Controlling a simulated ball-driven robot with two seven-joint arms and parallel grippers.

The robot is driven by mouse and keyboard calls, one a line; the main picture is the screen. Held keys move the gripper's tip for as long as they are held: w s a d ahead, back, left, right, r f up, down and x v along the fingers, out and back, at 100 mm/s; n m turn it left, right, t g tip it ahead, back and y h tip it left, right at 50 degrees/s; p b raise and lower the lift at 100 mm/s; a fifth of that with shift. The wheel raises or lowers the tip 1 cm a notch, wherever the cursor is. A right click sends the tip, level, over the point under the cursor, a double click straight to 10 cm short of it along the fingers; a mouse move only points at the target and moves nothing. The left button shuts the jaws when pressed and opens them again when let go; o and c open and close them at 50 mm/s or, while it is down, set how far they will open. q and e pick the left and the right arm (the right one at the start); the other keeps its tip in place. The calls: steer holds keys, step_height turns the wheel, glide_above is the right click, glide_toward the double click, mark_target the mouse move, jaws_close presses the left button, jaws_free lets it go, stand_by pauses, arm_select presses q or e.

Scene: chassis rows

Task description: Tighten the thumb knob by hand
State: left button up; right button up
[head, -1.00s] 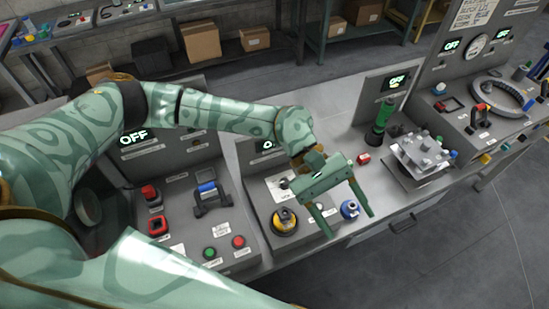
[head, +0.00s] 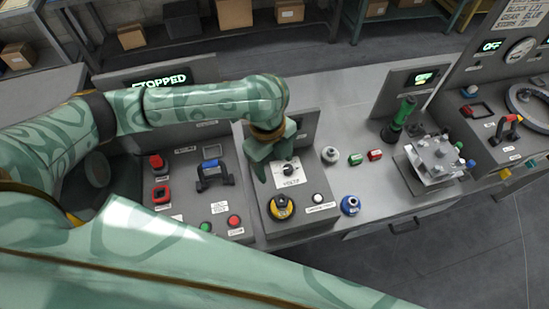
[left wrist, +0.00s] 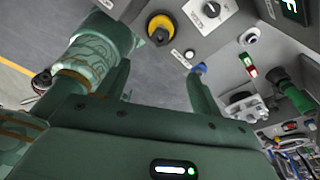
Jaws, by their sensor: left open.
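I cannot tell for sure which part is the thumb knob. In the head view, a black-and-yellow knob (head: 281,207) sits at the front of the middle panel, below a dial (head: 288,170) on a white plate. A blue round piece (head: 350,205) and a grey round knob (head: 330,155) stand on the bench to the right. My left gripper (head: 272,158) is above the middle panel, near the dial. In the left wrist view its fingers (left wrist: 158,82) are apart and empty, with the black-and-yellow knob (left wrist: 160,28) beyond them. My right gripper is out of view.
Left of it is a panel with a blue-handled switch (head: 213,172), red buttons and a lit display (head: 165,82) reading STOPPED. The bench between is partly clear.

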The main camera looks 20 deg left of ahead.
mark_target(282, 201)
arm_select(q)
steer(key=f+b, duration=0.1)
steer(key=f, duration=0.4)
steer(key=d+f+b, duration=0.1)
steer(key=f, duration=0.4)
steer(key=s+d+f+b, duration=0.1)
steer(key=f+b, duration=0.1)
steer(key=f, duration=0.4)
steer(key=shift+d, duration=0.15)
steer(key=c, duration=1.1)
steer(key=shift+o, duration=0.5)
steer(key=m, duration=0.3)
steer(key=shift+w, duration=0.1)
steer(key=shift+m+y+p, duration=0.3)
steer(key=shift+m, duration=1)
